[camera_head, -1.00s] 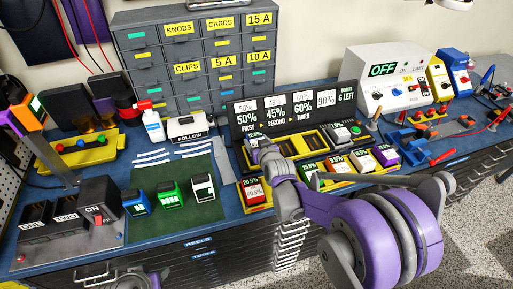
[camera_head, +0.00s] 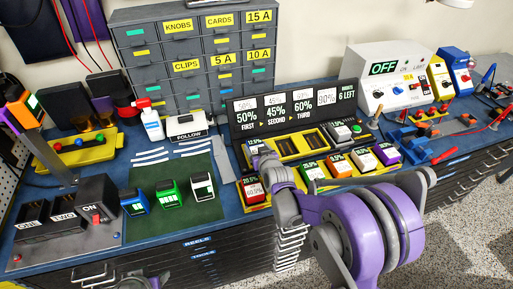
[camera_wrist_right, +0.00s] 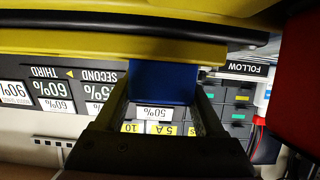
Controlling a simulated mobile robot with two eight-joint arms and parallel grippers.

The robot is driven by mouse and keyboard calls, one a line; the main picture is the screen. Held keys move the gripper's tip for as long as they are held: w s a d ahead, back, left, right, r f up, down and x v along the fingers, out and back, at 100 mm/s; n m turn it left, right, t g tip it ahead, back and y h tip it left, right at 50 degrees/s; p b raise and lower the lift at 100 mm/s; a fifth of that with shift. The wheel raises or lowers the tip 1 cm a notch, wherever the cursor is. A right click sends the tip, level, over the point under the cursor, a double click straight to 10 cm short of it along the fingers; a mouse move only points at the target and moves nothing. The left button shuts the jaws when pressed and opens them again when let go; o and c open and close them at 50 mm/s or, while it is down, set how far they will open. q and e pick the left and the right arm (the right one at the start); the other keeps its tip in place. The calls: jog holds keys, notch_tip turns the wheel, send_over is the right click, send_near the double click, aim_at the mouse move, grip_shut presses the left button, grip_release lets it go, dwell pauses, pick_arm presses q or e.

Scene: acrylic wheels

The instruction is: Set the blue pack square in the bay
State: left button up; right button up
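The blue pack (camera_wrist_right: 162,84) is between the two fingers of my right gripper (camera_wrist_right: 162,100) in the right wrist view, against the yellow edge of the charging tray (camera_wrist_right: 180,52). In the head view my right gripper (camera_head: 262,155) is at the leftmost bay of the black-and-yellow tray (camera_head: 311,152), below the 50% FIRST sign. The fingers appear to touch both sides of the pack. The pack is mostly hidden there, so I cannot tell how square it is. My left gripper (camera_head: 152,282) barely shows at the bottom edge; its fingers are not visible.
Red (camera_head: 253,190), green, orange, white and purple (camera_head: 387,153) packs stand in a front row close to my right arm. A blue block (camera_head: 133,202), a green one and a white one stand on the green mat (camera_head: 176,222). The percentage sign (camera_head: 290,107) rises behind the tray.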

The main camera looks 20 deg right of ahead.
jog(key=o, duration=0.4)
jog(key=shift+r, duration=0.1)
jog(key=shift+r+p, duration=0.35)
jog(key=shift+r, duration=0.05)
jog(key=shift+r+p, duration=0.3)
jog(key=shift+r, duration=0.2)
jog(key=v, duration=0.9)
jog(key=shift+s+f, duration=0.15)
jog(key=shift+s, duration=0.3)
jog(key=shift+v, duration=0.95)
jog(key=s+f+g, duration=0.3)
jog(key=s+g, duration=0.5)
jog(key=s, duration=1.6)
jog(key=shift+f, duration=0.2)
